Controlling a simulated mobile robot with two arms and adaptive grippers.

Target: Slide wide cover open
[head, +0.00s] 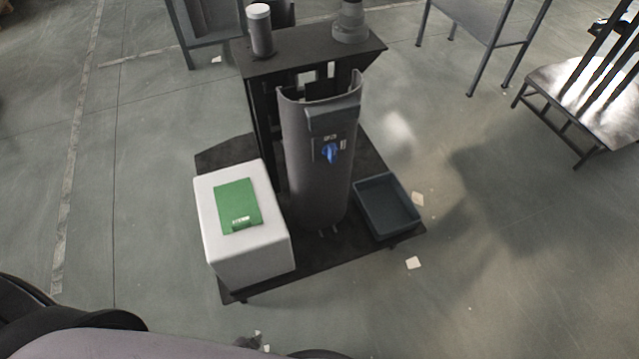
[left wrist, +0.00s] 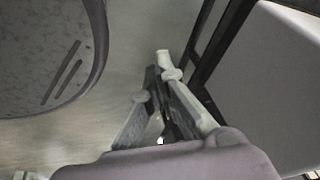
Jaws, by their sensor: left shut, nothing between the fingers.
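A wide, curved dark grey cover (head: 315,175) stands upright at the front of a black column frame (head: 262,110) in the head view. A blue knob (head: 330,152) sits on a small panel on its upper part. My left gripper (left wrist: 160,85) shows in the left wrist view with its fingers together and nothing between them. It is beside a pale block at the right of that view, apart from the cover. In the head view only parts of my arm show along the bottom edge. My right gripper is not in view.
A white box (head: 270,250) with a green panel (head: 238,205) on top stands left of the cover. A blue-grey tray (head: 387,207) lies on the right of the base. Cylinders (head: 259,30) stand on the frame's top plate. A metal bench (head: 590,95) is far right. Floor around is mostly clear.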

